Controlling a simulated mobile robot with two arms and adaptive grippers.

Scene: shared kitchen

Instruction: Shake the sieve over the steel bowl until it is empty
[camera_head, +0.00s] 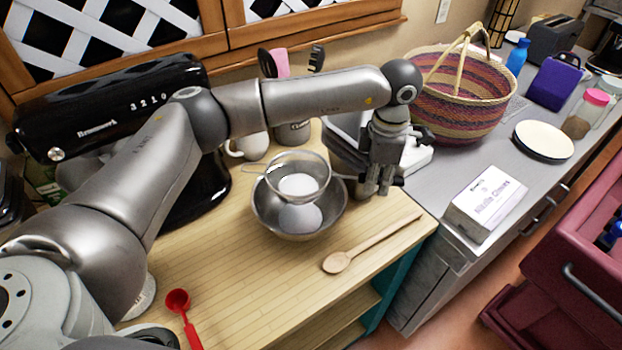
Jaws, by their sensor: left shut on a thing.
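The sieve (313,170) is a round mesh strainer with white powder (298,185) in it. It is over the steel bowl (262,212), which stands on the wooden counter. A pale heap (300,216) shows in the bowl below the sieve. My left gripper (370,189) is to the right of the bowl, shut on the sieve's handle (345,177). The fingers hide the handle's end. Whether the sieve touches the bowl's rim is hard to tell. My right gripper is not in view.
A wooden spoon (338,262) lies in front of the bowl, and a red measuring scoop (178,300) at the front left. A mug (252,146) and utensil crock (293,133) stand behind. A black mixer (110,100) is left, a woven basket (465,100) back right.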

